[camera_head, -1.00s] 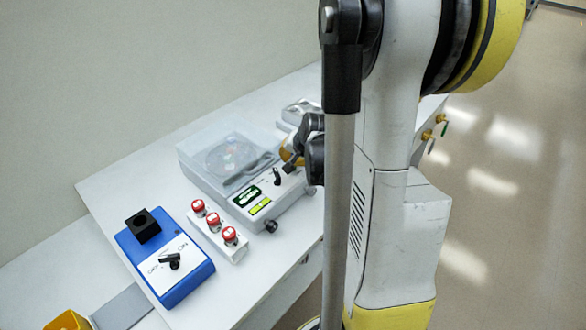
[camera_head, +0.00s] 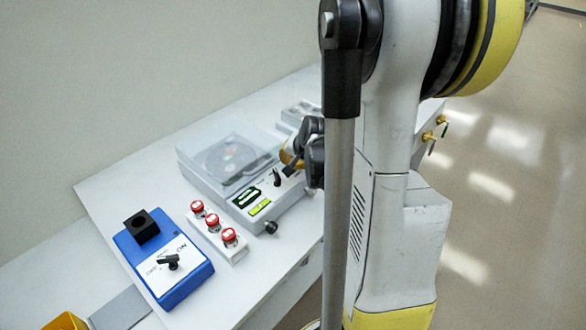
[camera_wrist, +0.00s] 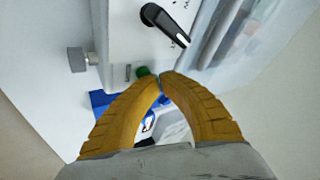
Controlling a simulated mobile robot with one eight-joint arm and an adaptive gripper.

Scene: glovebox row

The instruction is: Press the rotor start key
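The rotor machine (camera_head: 285,207) is a pale box with a clear lid (camera_head: 225,150) over a round rotor. Its front panel has two lit displays (camera_head: 247,197) and a black lever knob (camera_head: 277,178), which also shows in the wrist view (camera_wrist: 165,22). A small green key (camera_wrist: 143,72) sits on the panel in the wrist view. My gripper (camera_wrist: 160,80) has yellow fingers with their tips together and nothing seen between them. The tips are just beside the green key; I cannot tell if they touch it.
A round side knob (camera_wrist: 82,60) sticks out of the machine. A yellow bin (camera_head: 65,322) is at the lower left.

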